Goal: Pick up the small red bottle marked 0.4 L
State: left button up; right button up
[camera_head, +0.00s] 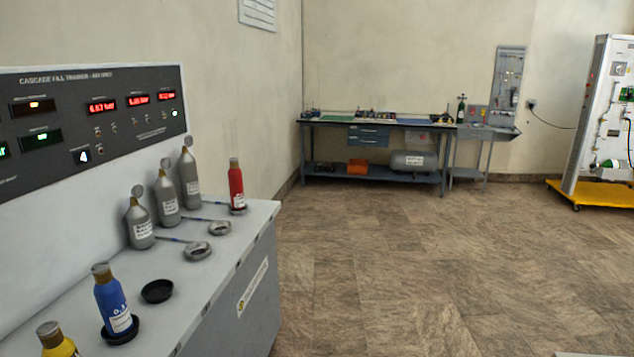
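A small red bottle (236,184) with a brown top stands upright in a round dark holder at the far right end of the grey bench (215,262). It has a white label at its lower part, too small to read here. Neither of my grippers shows in the head view.
A blue bottle (112,302) and a yellow bottle (56,344) stand nearer on the bench, with an empty black holder (157,291) beside the blue one. Several grey cylinders (168,200) stand along the panel (90,120). Open tiled floor (420,270) lies right of the bench.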

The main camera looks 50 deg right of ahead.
aim_at(235, 173)
jog(key=z, duration=1.15)
jog(key=i+l, duration=0.3)
jog(key=i, duration=0.2)
jog(key=u, duration=0.05)
